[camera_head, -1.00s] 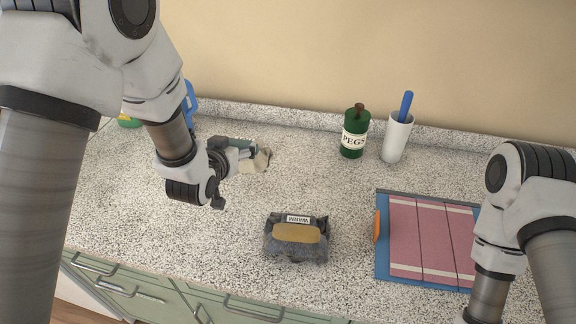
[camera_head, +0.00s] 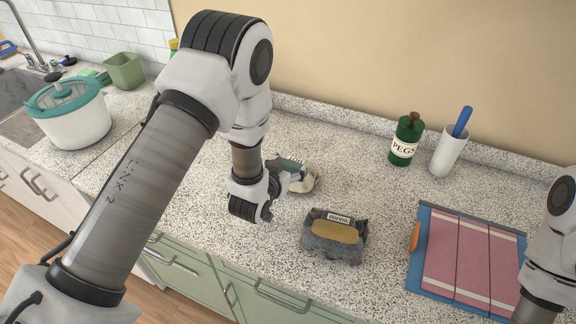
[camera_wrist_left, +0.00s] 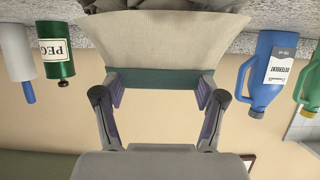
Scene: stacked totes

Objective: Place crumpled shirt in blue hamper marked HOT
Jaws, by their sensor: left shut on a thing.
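My left gripper (camera_head: 284,180) is shut on a cream, cloth-like thing with a teal band (camera_head: 308,182) low over the counter. In the left wrist view this cream thing (camera_wrist_left: 160,38) fills the top middle, with the teal band between the fingers of my left gripper (camera_wrist_left: 160,92). I cannot tell whether it is the shirt. A crumpled dark grey thing with a tan patch and a label reading WARM (camera_head: 334,240) lies on the counter just right of this gripper. No blue hamper marked HOT shows. My right arm is at the right edge, its gripper out of frame.
A green PEGS bottle (camera_head: 405,142) and a white cup with a blue handle (camera_head: 449,154) stand by the wall. A folded pink cloth on a blue board (camera_head: 416,270) lies right. A white pot (camera_head: 75,118) stands left. A blue detergent jug (camera_wrist_left: 268,72) shows in the wrist view.

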